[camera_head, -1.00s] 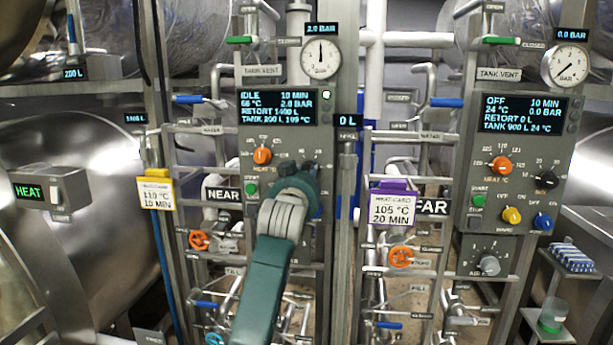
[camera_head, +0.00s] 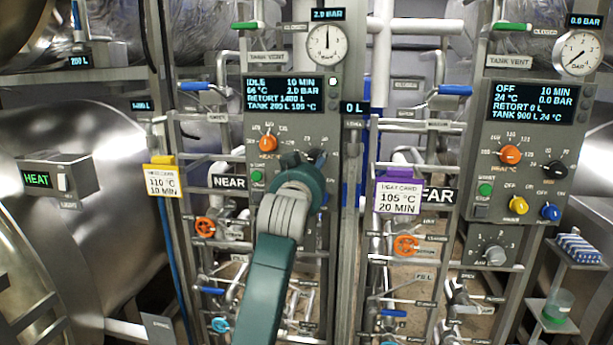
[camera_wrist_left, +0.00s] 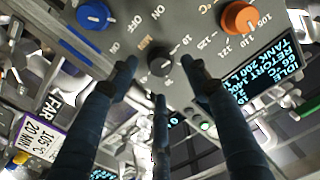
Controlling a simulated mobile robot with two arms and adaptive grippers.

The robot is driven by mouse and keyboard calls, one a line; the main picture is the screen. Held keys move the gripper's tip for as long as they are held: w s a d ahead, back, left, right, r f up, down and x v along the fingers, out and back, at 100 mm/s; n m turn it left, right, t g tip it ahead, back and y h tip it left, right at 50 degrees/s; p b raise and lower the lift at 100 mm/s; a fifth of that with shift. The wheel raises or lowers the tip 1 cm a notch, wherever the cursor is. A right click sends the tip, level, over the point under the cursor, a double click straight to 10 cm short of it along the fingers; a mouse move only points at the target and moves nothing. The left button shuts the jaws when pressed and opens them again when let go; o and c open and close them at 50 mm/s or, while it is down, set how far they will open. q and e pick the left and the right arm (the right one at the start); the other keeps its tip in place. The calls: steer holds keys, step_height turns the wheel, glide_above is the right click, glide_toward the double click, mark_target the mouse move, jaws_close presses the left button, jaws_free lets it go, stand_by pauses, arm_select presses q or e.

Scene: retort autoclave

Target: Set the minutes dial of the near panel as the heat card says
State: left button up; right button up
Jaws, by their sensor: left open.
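The near panel (camera_head: 248,120) stands left of centre in the head view. Its display (camera_head: 285,98) reads IDLE, 10 MIN. Its black minutes dial is mostly hidden behind my gripper in that view. In the left wrist view the dial (camera_wrist_left: 161,61) shows between my fingers, with numbers around it. A yellow-topped heat card (camera_head: 162,182) left of the NEAR sign reads 110 °C, 10 MIN. A purple-topped heat card (camera_head: 398,197) by the FAR sign reads 105 °C, 20 MIN. My left gripper (camera_head: 304,165) is open in front of the dial; contact cannot be told.
The near panel's orange heat knob (camera_head: 268,143) and green start button (camera_head: 257,176) sit close to my gripper. A blue knob (camera_wrist_left: 92,15) is also near in the wrist view. The far panel (camera_head: 480,140) stands at right. Pipes and valves crowd below.

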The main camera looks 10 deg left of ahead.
arm_select(q)
steer(key=s, duration=0.9)
